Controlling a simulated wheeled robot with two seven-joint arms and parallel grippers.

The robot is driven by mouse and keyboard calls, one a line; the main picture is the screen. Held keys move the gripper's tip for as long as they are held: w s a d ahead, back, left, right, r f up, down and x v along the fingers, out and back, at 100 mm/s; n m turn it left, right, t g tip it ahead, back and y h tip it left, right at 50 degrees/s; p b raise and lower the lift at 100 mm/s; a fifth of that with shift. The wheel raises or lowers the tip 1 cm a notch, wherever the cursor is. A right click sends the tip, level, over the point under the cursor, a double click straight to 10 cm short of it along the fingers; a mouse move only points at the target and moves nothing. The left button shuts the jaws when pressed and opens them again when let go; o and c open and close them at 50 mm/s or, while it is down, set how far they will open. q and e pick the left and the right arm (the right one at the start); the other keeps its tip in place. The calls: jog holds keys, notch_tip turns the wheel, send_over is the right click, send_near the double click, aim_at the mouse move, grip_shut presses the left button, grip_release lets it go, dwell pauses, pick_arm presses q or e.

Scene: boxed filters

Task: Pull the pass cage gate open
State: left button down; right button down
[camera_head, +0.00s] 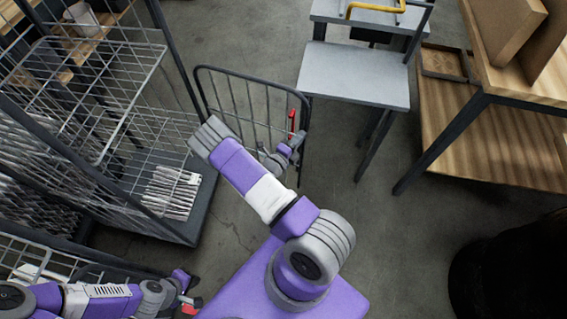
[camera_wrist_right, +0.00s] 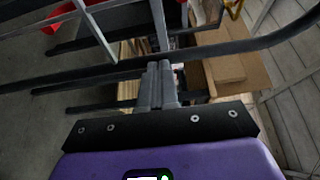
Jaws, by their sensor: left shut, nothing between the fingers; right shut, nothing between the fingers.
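The pass cage (camera_head: 75,90) stands at the left of the head view, with wire sides and dark posts. A dark-framed gate with thin vertical bars (camera_head: 233,98) stands out to the right of the cage's near post, at an angle to the cage. A red part (camera_head: 291,120) is on the gate's right side. My right gripper (camera_head: 290,148) is at the gate's right edge. In the right wrist view its shut fingers (camera_wrist_right: 157,80) are close to dark bars (camera_wrist_right: 210,50); contact is unclear. My left gripper (camera_head: 188,300) is low at the left, shut and empty.
A grey-topped table (camera_head: 355,75) stands just right of the gate. A wooden bench (camera_head: 500,80) with cardboard boxes is further right. White papers or flat packs (camera_head: 172,190) lie in the cage's base. Concrete floor is clear around the middle. A black round object (camera_head: 510,270) is at lower right.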

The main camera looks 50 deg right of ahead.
jog(key=shift+s, duration=0.1)
jog(key=s+a+p, duration=0.2)
jog(key=s+a, duration=0.3)
jog(key=a, duration=0.8)
